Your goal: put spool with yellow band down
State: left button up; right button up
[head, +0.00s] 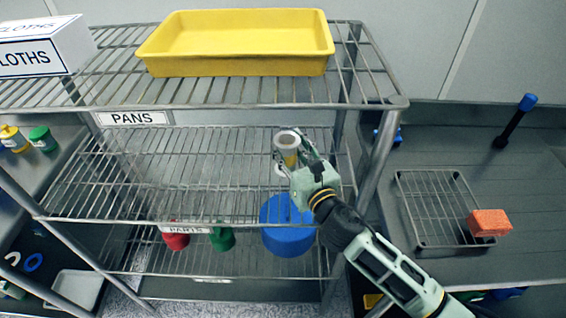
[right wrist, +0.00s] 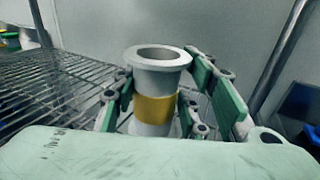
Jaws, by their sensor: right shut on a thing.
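The spool with yellow band (head: 288,144) is white with flanged ends and stands upright at the right end of the wire shelf labelled PANS. It also shows in the right wrist view (right wrist: 157,77), with its yellow band facing the camera. My right gripper (head: 301,153) is shut on the spool, with green fingers on both sides of it. Whether the spool's lower flange touches the shelf wires (head: 180,180) cannot be told. My left gripper is not in view.
A yellow tray (head: 235,66) and a white CLOTHS box (head: 45,47) stand on the top shelf. A blue container (head: 288,240) and red and green items are on the lower shelf. Metal posts (head: 377,165) stand right of the spool. The PANS shelf is otherwise clear.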

aim_at(292, 169)
jog(key=shift+w+f, duration=0.15)
jog(key=shift+f, duration=0.35)
notch_tip(292, 169, down, 4)
jog(key=shift+r+b, duration=0.15)
jog(key=shift+b, duration=0.5)
jog(key=o, duration=1.4)
jog(key=shift+c, duration=0.2)
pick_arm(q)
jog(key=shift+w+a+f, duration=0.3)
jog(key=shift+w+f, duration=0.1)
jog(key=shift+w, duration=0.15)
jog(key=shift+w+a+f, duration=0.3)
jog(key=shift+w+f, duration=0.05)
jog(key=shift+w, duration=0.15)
